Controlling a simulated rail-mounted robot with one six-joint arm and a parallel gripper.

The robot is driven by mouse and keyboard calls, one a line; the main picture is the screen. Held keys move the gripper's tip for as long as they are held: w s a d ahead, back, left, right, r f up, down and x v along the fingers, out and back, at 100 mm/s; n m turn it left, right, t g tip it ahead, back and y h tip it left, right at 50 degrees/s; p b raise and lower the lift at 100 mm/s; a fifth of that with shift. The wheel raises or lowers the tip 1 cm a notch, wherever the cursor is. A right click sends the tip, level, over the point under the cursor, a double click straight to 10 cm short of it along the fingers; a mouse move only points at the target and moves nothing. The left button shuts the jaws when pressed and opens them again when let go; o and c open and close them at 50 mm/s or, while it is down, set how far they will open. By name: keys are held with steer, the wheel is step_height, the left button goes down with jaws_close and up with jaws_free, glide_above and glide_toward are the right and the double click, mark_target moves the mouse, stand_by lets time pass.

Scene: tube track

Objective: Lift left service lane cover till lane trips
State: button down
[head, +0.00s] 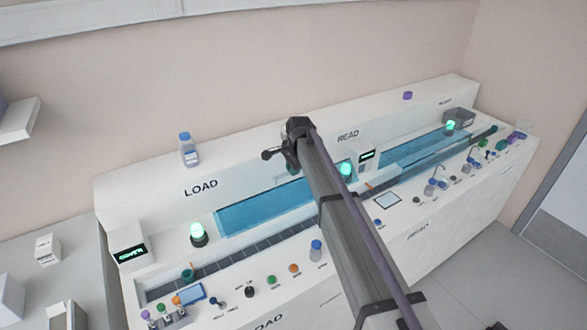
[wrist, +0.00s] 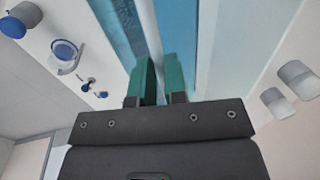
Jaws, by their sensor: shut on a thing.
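The left service lane cover (head: 262,209) is a long translucent blue panel on the LOAD side of the white bench in the head view. It appears lying along the lane, and my arm hides its right end. My gripper (head: 291,169) is at the cover's back right part, mostly hidden by my arm. In the wrist view, the green fingers of my gripper (wrist: 161,77) are closed on a pale bar (wrist: 147,30), which seems to be the cover's handle. Blue panel (wrist: 180,35) shows on both sides of the bar.
A second blue cover (head: 425,147) lies on the READ side. A blue-capped bottle (head: 189,150) stands on the back ledge. Knobs and small caps line the front edge, including a blue-capped vial (head: 316,248). A display box (head: 128,254) stands at the left end.

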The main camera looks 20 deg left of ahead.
steer(key=shift+s+d+f, duration=0.15)
steer(key=shift+s+d, duration=0.4)
steer(key=shift+d, duration=0.1)
steer(key=c, duration=1.2)
jaws_free()
steer(key=shift+o, duration=0.2)
step_height(320, 180, up, 11)
steer(key=s+d+p, duration=0.1)
steer(key=p, duration=0.9)
steer(key=shift+d+f, duration=0.15)
steer(key=shift+d, duration=0.1)
